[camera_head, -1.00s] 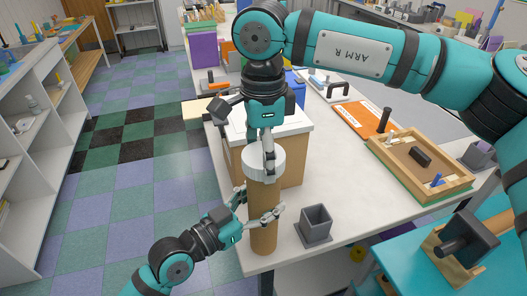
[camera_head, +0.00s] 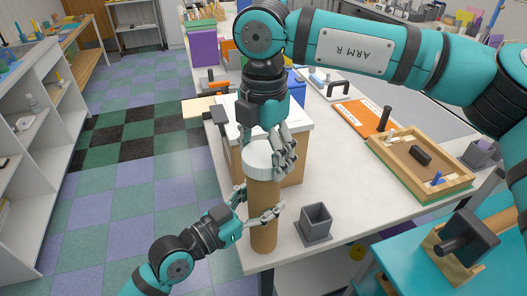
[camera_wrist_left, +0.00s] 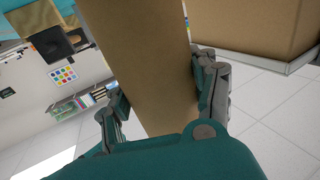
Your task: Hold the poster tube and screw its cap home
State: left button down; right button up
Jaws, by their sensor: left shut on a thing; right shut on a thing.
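The brown poster tube (camera_head: 263,222) stands upright at the near end of the white table. My left gripper (camera_head: 258,206) is shut around its middle from the left. In the left wrist view the tube (camera_wrist_left: 140,60) runs between the fingers. The white cap (camera_head: 258,160) is on the tube's top end. My right gripper (camera_head: 272,150) comes from above and is shut on the cap, with fingers showing at its right side. These fingers hide part of the cap, and I cannot tell how far down it sits.
A cardboard box (camera_head: 296,172) with a white top stands close behind the tube. A grey square holder (camera_head: 316,223) stands to the right on the table (camera_head: 352,200). A wooden tray (camera_head: 377,147) with small parts lies farther right. Blue-green floor is free at left.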

jog(key=m, duration=0.7)
jog(key=shift+m, duration=0.3)
jog(key=shift+r+m, duration=0.1)
jog(key=shift+m, duration=1)
jog(key=m, duration=0.2)
jog(key=shift+m, duration=0.3)
jog(key=o, duration=0.8)
jog(key=shift+o, duration=0.2)
jog(key=shift+r, duration=2.15)
jog(key=shift+c, duration=0.4)
